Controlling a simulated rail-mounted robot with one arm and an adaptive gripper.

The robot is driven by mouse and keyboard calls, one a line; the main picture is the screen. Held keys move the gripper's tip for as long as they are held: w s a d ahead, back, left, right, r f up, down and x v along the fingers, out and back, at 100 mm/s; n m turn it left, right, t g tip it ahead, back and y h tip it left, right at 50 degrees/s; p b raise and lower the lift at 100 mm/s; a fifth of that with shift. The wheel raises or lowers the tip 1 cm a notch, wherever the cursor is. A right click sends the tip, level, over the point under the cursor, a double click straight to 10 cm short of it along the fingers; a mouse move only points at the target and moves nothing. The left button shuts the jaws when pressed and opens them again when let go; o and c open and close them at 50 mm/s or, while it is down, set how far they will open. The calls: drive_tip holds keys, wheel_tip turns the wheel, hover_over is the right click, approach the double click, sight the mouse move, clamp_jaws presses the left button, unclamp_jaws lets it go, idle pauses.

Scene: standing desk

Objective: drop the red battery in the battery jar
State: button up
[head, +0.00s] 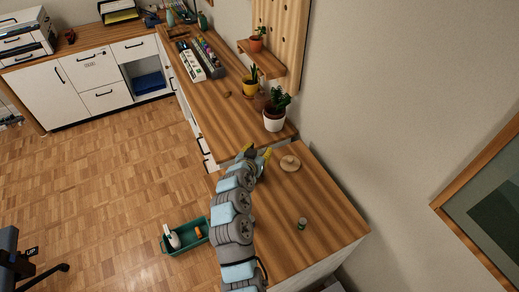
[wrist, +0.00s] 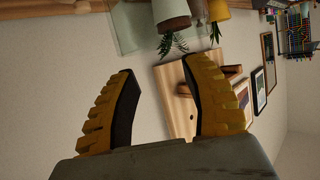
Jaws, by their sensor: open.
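My gripper (head: 257,153) is above the wooden desk, near the step between its two sections. In the wrist view, the yellow ribbed fingers of my gripper (wrist: 157,68) are spread apart with nothing between them. A round tan wooden piece (head: 290,163) lies just right of my gripper. I cannot make out a red battery in either view.
A potted plant in a white pot (head: 274,121) stands close beyond my gripper, with a yellow pot (head: 249,86) behind it. A teal tray (head: 206,238) holding a white bottle is left of my arm. The near desk's right part is mostly clear.

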drive_tip(key=v, duration=1.1)
drive_tip(key=shift+s, duration=0.25)
drive_tip(key=shift+a, duration=0.1)
